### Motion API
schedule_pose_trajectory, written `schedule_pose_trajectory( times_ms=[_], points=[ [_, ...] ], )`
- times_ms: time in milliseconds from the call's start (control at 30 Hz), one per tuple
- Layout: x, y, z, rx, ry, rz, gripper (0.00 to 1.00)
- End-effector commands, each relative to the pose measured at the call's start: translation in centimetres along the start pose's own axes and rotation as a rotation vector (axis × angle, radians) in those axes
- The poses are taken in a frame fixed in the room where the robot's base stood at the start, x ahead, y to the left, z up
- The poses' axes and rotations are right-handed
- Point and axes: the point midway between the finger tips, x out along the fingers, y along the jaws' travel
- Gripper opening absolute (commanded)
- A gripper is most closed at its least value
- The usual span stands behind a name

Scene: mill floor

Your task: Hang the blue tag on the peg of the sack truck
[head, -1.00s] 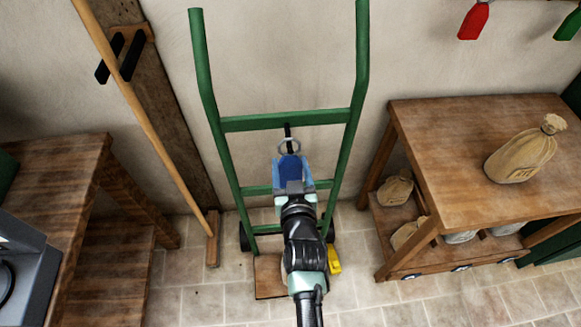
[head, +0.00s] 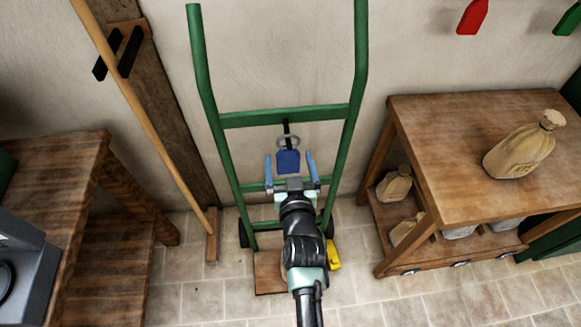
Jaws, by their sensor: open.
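The blue tag (head: 288,162) hangs below the black peg (head: 287,130) of the green sack truck (head: 285,117). The tag's grey ring (head: 288,143) shows around or against the peg's lower end; I cannot tell exactly how it sits there. My gripper (head: 290,165) is open, with one blue finger on each side of the tag and a clear gap to it on both sides. The sack truck stands upright against the wall.
A broom-like pole (head: 142,115) leans at the left beside a wooden bench (head: 75,190). A wooden table (head: 440,150) with a sack (head: 525,145) stands at the right. A red tag (head: 472,17) and a green tag (head: 568,20) hang on the wall above it.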

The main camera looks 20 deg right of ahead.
Motion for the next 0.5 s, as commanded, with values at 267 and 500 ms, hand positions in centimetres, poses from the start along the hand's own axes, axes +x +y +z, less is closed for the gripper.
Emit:
schedule_pose_trajectory(
  times_ms=[267, 500],
  points=[
    [-3.3, 0.0, 0.1, 0.0, -0.002, 0.0, 1.0],
    [-8.1, 0.0, 0.1, 0.0, -0.002, 0.0, 1.0]
  ],
)
